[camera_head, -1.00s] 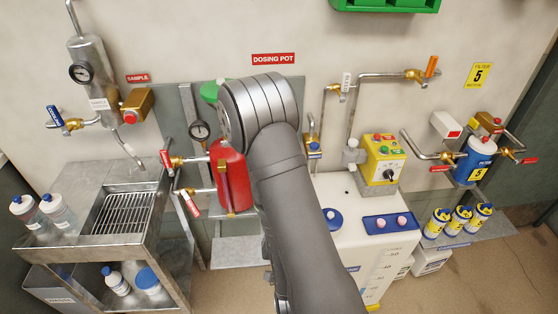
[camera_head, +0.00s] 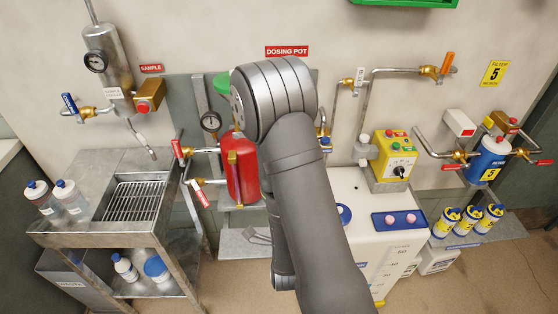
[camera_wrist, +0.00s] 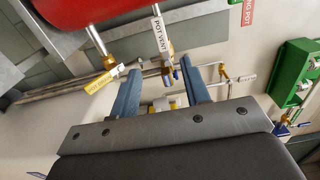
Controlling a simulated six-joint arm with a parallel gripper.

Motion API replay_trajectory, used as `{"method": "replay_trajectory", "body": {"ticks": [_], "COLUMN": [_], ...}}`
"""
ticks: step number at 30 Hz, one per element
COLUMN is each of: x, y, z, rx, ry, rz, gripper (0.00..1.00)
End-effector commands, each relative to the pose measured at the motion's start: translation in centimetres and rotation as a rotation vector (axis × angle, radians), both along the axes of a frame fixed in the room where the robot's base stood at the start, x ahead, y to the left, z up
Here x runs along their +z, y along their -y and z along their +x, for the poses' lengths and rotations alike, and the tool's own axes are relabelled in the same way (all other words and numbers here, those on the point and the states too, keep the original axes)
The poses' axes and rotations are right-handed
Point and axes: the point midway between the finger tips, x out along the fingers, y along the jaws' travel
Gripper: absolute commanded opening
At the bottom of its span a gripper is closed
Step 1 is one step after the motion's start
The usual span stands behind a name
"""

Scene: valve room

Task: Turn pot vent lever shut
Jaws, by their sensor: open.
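In the wrist view, a white tag reading POT VENT (camera_wrist: 159,33) hangs by a brass valve with a small blue lever (camera_wrist: 168,79). My gripper (camera_wrist: 161,67) is open, its two blue-grey fingers apart and empty. The blue lever appears between the fingertips in that picture; I cannot tell how far beyond them it is, and I see no clear contact. The red dosing pot (camera_wrist: 75,12) is at the upper left there, and it also stands left of my arm in the head view (camera_head: 240,168). In the head view my arm hides the gripper's jaws.
A valve with a yellow tag (camera_wrist: 100,82) is just left of the fingers. A green box (camera_wrist: 293,72) is at the right. In the head view, red-handled valves (camera_head: 178,149) sit left of the pot, a steel trolley (camera_head: 92,226) further left, and a yellow pump (camera_head: 394,156) at right.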

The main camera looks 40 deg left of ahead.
Motion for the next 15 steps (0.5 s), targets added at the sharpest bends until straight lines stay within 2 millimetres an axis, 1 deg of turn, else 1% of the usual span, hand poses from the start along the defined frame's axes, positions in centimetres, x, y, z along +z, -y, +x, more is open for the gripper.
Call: {"method": "replay_trajectory", "body": {"ticks": [1,15], "x": [0.1,0.1], "y": [-0.6,-7.8], "z": [0.8,7.9], "rx": [-0.003,-0.001], "ry": [0.004,0.004], "rz": [0.005,0.0], "gripper": [0.43,0.43]}}
